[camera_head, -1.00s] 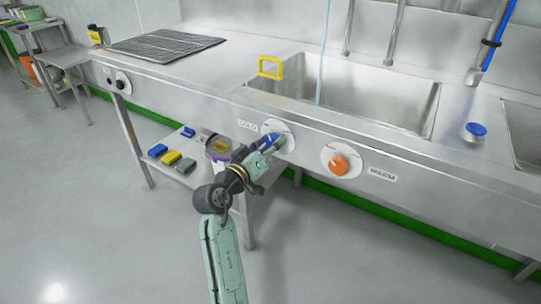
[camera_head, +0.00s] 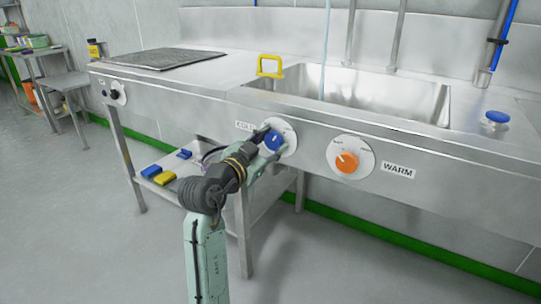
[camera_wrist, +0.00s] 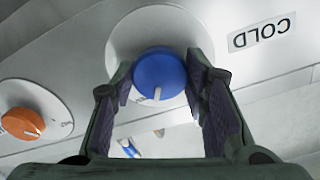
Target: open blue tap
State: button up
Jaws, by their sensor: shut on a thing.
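The blue tap (camera_head: 274,140) is a round knob on a white dial on the sink's steel front, beside a COLD label (camera_head: 246,126). My gripper (camera_head: 270,143) is at it, one finger on either side of the knob. In the wrist view the blue knob (camera_wrist: 160,72) sits between the two dark finger pads of my gripper (camera_wrist: 160,88), which are closed on its sides. A white mark on the knob points toward the bottom of that view. My gripper covers part of the dial in the head view.
An orange knob (camera_head: 347,161) with a WARM label (camera_head: 398,170) is to the right. A pale thin stream (camera_head: 323,60) reaches the sink basin (camera_head: 365,90). Blue and yellow items lie on the shelf below.

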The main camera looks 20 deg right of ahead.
jog(key=shift+m+b, duration=1.1)
jog(key=shift+m, duration=0.2)
jog(key=o, duration=1.1)
jog(key=shift+o, duration=0.2)
jog(key=v, duration=1.2)
